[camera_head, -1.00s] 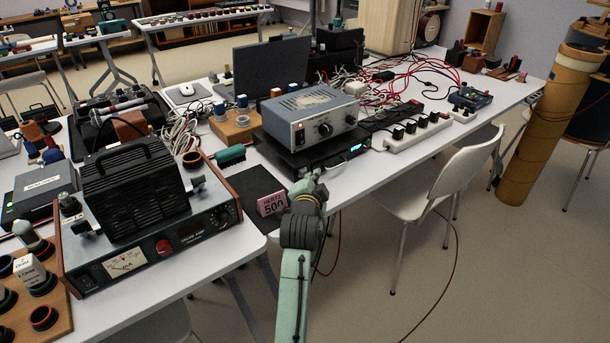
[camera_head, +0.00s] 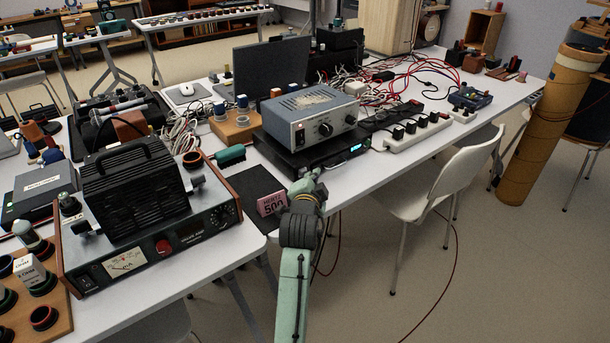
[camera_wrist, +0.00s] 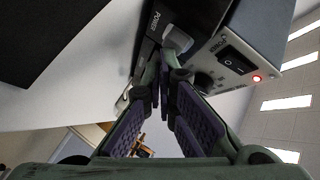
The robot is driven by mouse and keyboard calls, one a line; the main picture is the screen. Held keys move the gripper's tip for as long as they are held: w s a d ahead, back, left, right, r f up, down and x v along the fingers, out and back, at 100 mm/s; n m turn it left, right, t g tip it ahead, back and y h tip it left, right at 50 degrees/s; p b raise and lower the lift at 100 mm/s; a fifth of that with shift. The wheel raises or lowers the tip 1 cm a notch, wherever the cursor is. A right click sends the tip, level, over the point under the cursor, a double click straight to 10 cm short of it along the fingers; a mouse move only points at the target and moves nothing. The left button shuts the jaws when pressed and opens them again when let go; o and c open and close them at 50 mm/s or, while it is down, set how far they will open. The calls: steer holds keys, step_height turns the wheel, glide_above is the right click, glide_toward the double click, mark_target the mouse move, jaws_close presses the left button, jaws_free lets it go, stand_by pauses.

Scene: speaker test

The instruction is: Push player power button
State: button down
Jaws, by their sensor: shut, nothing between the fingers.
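The player is the flat black unit (camera_head: 335,155) with a lit display, under a blue-grey box, in the head view. In the wrist view its dark front panel (camera_wrist: 150,45) carries a "POWER" label. Beside the label is a pale grey button (camera_wrist: 178,38). My gripper (camera_head: 316,174) is at the left end of the player's front in the head view. In the wrist view my gripper (camera_wrist: 165,62) is shut and empty, with its fingertips right by the pale button. I cannot tell whether they touch it.
The blue-grey box (camera_head: 310,116) on the player has its own rocker switch (camera_wrist: 232,59) and a lit red lamp close to my fingers. A pink "500" sign (camera_head: 271,204) stands left of my arm. A white chair (camera_head: 450,180) is at the right.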

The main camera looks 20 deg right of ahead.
steer(key=shift+w+a, duration=0.15)
steer(key=shift+w, duration=0.15)
steer(key=shift+s, duration=0.4)
stand_by(0.3)
steer(key=shift+s+d+p, duration=0.2)
steer(key=shift+s+d, duration=0.2)
steer(key=shift+s, duration=0.55)
steer(key=shift+s+d+p, duration=0.15)
steer(key=shift+s+d, duration=0.2)
steer(key=shift+s, duration=0.6)
steer(key=shift+s+d+p, duration=0.2)
steer(key=shift+s+d, duration=0.2)
steer(key=shift+s, duration=0.55)
